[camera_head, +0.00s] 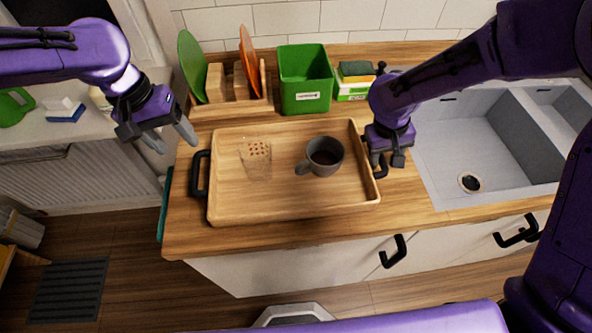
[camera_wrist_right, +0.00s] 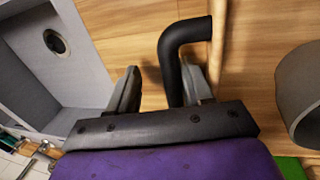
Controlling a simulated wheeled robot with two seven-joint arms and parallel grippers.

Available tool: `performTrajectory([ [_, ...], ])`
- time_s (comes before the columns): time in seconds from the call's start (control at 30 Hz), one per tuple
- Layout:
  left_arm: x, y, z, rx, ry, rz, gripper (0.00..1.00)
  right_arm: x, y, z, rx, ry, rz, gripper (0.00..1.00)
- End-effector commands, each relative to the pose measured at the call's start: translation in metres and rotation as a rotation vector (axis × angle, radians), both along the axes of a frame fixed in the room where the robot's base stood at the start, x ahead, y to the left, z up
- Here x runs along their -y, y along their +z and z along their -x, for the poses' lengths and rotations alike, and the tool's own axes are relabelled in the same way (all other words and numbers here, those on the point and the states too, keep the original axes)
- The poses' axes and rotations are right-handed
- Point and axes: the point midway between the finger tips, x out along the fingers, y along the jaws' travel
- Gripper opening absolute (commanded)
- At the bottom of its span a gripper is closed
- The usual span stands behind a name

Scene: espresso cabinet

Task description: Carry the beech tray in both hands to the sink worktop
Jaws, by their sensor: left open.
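The beech tray (camera_head: 290,208) lies flat on the wooden worktop beside the sink. A dark grey mug (camera_head: 333,163) with dark contents and a clear glass (camera_head: 257,168) with a dotted patch stand in it. My left gripper (camera_head: 177,146) is open and empty, above and left of the tray's black left handle (camera_head: 197,178). My right gripper (camera_head: 385,161) is at the tray's right end. In the right wrist view its fingers (camera_wrist_right: 160,72) are apart, with the black right handle (camera_wrist_right: 172,65) between them, nearer the right-hand finger. The mug's side (camera_wrist_right: 300,95) shows at the right.
The grey sink (camera_head: 465,150) is right of the tray. Behind the tray stand a rack (camera_head: 232,104) with green and orange plates, a green bin (camera_head: 305,80) and a sponge holder (camera_head: 356,86). A gap separates this worktop from the left counter.

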Motion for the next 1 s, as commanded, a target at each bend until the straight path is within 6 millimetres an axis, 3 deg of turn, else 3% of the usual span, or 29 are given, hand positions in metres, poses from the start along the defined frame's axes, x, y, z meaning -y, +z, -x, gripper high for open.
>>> performTrajectory([
  [0.27, -0.002, 0.004, 0.000, -0.001, 0.000, -0.002, 0.62, 0.001, 0.000, 0.000, -0.002, -0.001, 0.002, 0.49],
  [0.33, -0.001, 0.003, 0.000, -0.001, 0.000, -0.002, 0.62, 0.002, 0.000, 0.000, -0.002, -0.001, 0.003, 0.68],
  [0.37, -0.002, 0.003, 0.000, -0.001, 0.000, -0.002, 0.62, 0.002, 0.000, 0.000, -0.002, -0.001, 0.003, 0.71],
  [0.63, -0.002, 0.003, 0.000, -0.001, 0.001, -0.003, 0.62, 0.000, 0.003, 0.000, -0.001, 0.000, 0.002, 0.71],
  [0.77, -0.002, 0.003, 0.000, -0.001, 0.001, -0.003, 0.62, -0.004, 0.024, 0.000, 0.005, 0.000, 0.001, 0.71],
  [1.0, -0.002, 0.003, 0.000, -0.001, 0.001, -0.003, 0.62, -0.017, 0.084, 0.001, 0.006, 0.001, 0.002, 0.71],
])
